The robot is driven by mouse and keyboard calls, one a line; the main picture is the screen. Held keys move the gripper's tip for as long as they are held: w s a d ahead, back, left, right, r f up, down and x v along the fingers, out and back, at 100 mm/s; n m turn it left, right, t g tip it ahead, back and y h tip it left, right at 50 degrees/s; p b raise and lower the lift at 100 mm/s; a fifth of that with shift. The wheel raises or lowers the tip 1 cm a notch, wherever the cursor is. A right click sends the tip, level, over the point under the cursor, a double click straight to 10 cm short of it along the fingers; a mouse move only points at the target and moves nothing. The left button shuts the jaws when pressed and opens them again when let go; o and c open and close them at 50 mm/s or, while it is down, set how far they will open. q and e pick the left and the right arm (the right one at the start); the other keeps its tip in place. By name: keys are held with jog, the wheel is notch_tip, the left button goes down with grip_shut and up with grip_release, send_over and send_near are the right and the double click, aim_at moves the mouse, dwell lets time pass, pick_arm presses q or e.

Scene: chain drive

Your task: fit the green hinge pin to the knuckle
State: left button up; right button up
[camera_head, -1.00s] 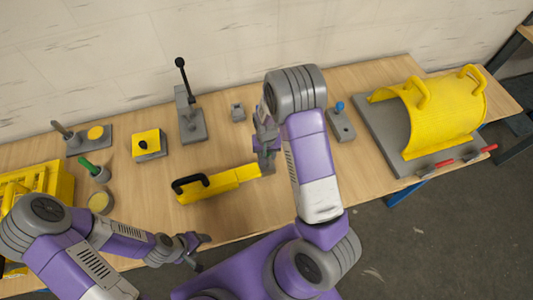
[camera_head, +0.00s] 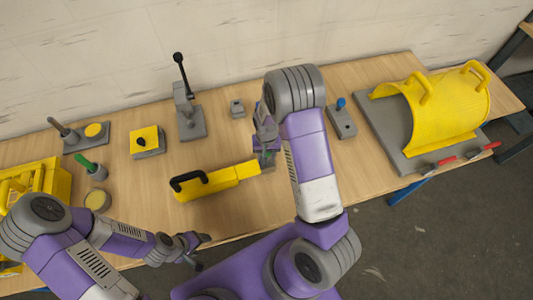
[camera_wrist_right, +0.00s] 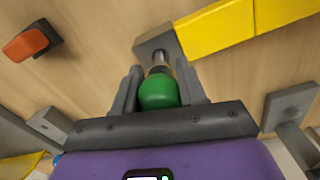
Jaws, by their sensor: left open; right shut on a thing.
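The green-headed hinge pin (camera_wrist_right: 158,92) is between the fingers of my right gripper (camera_wrist_right: 160,88), which is shut on it. Its steel shank points at the grey knuckle block (camera_wrist_right: 160,46) at the end of the yellow bar (camera_wrist_right: 218,28). The shank's tip meets the block, but I cannot tell how deep it sits. In the head view my right arm partly covers the knuckle (camera_head: 267,163), and the yellow bar (camera_head: 222,181) with its black handle lies to the left of it. My left gripper (camera_head: 204,252) is open and empty at the bench's front edge.
A green-handled tool (camera_head: 84,163) stands in a grey cup on the left, near a yellow crate (camera_head: 45,178). A lever press (camera_head: 190,122) and small grey blocks stand behind. A yellow arched cover (camera_head: 435,110) is at right. Bare bench lies in front of the bar.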

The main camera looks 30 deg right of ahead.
jog(key=shift+f+b, duration=1.25)
jog(key=shift+f, duration=0.4)
jog(key=o, duration=1.2)
notch_tip(320, 180, up, 8)
jog(key=shift+f+p, duration=0.2)
jog(key=shift+p, duration=0.15)
